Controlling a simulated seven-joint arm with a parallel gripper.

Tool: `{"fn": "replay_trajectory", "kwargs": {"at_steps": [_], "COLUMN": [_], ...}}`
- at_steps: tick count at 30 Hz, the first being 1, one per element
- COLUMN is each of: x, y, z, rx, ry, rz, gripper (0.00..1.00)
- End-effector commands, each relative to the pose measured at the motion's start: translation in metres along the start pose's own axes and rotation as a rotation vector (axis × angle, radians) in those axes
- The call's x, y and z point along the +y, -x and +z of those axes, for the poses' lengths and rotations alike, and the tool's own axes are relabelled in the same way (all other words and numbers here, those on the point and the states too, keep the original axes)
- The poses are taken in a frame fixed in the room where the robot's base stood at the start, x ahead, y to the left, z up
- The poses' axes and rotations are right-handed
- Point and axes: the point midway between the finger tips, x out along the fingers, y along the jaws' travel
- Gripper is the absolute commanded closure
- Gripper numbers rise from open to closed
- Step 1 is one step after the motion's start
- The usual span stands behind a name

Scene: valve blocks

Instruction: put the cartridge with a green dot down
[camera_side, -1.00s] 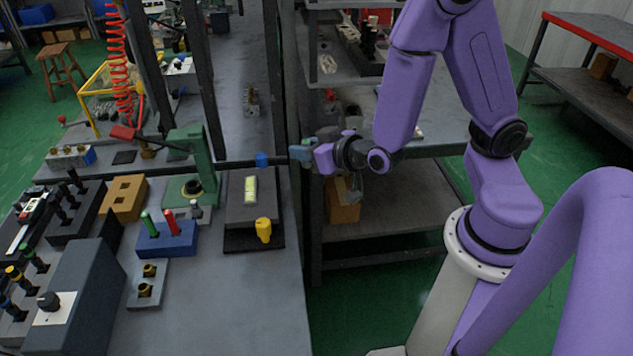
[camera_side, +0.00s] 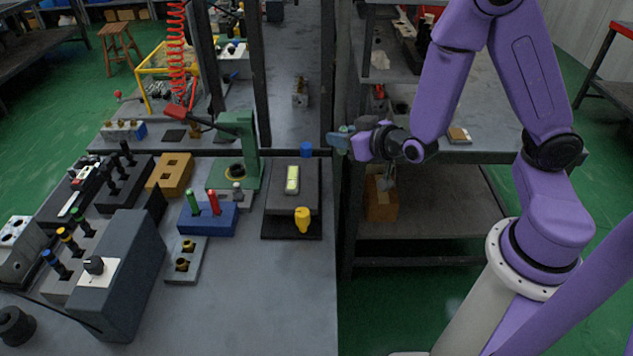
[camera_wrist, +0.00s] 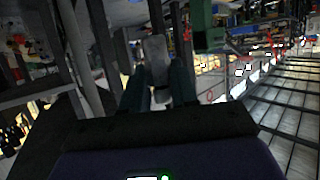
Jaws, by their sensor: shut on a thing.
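My gripper (camera_side: 341,143) is high at the right edge of the bench in the side view, apart from the bench things. In the wrist view its two dark teal fingers (camera_wrist: 158,84) are shut on a pale grey, blunt-ended piece (camera_wrist: 156,58). No green dot shows on that piece, so I cannot tell if it is the named cartridge. A blue block (camera_side: 207,220) on the bench holds a green peg (camera_side: 193,202) and a red peg (camera_side: 214,203) upright.
A dark plate (camera_side: 306,202) carries a pale yellow-green vial (camera_side: 292,180) and a yellow piece (camera_side: 302,219). A green press (camera_side: 240,150), an orange two-hole block (camera_side: 170,174) and a grey two-hole plate (camera_side: 186,260) stand nearby. The front bench surface (camera_side: 255,290) is clear.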

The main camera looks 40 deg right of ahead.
Motion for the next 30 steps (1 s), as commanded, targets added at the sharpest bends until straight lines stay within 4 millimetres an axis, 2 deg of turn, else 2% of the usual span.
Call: {"fn": "replay_trajectory", "kwargs": {"at_steps": [6, 12, 20, 30], "x": [-0.013, -0.015, -0.015, -0.016], "y": [0.037, 0.059, 0.066, 0.061], "z": [0.005, 0.009, 0.011, 0.011], "rx": [0.000, -0.005, -0.008, -0.007], "ry": [-0.015, -0.026, -0.029, -0.029], "rz": [0.033, 0.057, 0.066, 0.068], "gripper": [1.00, 1.00, 1.00, 1.00]}}
